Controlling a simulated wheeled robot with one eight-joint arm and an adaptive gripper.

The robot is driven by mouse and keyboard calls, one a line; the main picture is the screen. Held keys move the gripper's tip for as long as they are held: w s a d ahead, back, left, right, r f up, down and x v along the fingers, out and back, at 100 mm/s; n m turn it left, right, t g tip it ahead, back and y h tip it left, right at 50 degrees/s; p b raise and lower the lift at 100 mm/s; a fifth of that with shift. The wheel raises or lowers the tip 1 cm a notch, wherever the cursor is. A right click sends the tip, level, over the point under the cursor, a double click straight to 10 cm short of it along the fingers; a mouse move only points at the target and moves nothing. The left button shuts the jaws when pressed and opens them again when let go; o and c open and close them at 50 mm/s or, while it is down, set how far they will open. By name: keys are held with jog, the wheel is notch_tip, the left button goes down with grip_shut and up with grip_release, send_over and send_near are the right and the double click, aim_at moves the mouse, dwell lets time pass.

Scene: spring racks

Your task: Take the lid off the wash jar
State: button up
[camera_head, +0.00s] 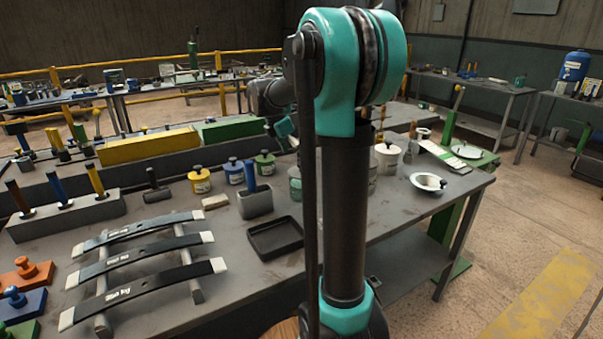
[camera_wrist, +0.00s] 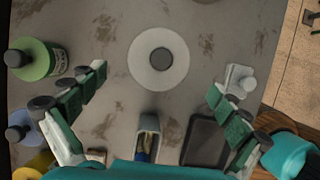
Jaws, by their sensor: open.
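A round pale lid (camera_wrist: 137,60) with a dark grey knob shows from above in the wrist view, upper middle. It seems to top a jar, whose body and label are hidden beneath it. My gripper (camera_wrist: 157,80) is open and empty, its green-padded fingers spread on either side of the lid and apart from it. I cannot tell which is the wash jar.
Green (camera_wrist: 36,60), blue (camera_wrist: 22,130) and yellow (camera_wrist: 35,166) jars stand left of my gripper. A grey holder (camera_wrist: 150,126) and black tray (camera_wrist: 205,143) lie below the lid. A small white knobbed object (camera_wrist: 240,78) is near the right finger.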

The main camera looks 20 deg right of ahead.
aim_at(299, 164)
jog(key=shift+x, duration=2.65)
jog(key=shift+a, duration=0.1)
jog(key=shift+c, duration=0.6)
jog(key=c, duration=1)
jog(key=shift+r, duration=0.15)
notch_tip(299, 164, up, 18)
jog(key=shift+r, duration=0.15)
jog(key=shift+c, duration=1)
jog(key=shift+r, duration=0.4)
grip_shut()
jog(key=shift+r, duration=0.35)
